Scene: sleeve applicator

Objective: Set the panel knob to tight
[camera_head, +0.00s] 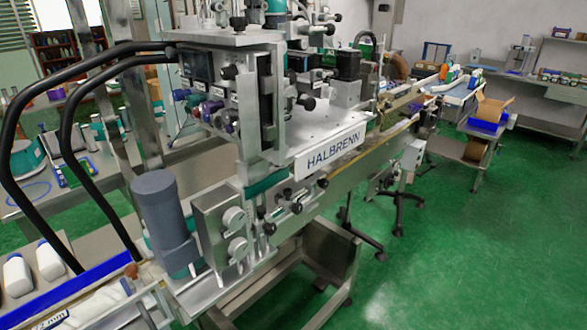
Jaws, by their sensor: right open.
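The control panel (198,68) with a dark screen is on the upper left of the HALBRENN sleeve machine (330,150). Several small knobs (212,108), some purple, sit in a row below the screen, with small white labels near them. The labels are too small to read, so I cannot tell which knob carries a tight mark or where it points. Lower down, a grey box has two round pale dials (235,217). I cannot make out either of my grippers among the machine parts, and none shows touching a knob.
Two black curved tubes (62,135) arch across the left in front of the panel's side. A grey cylinder (160,205) stands upright in front. White bottles (48,260) are at the lower left. The conveyor runs back to the right. Green floor (470,260) is free at right.

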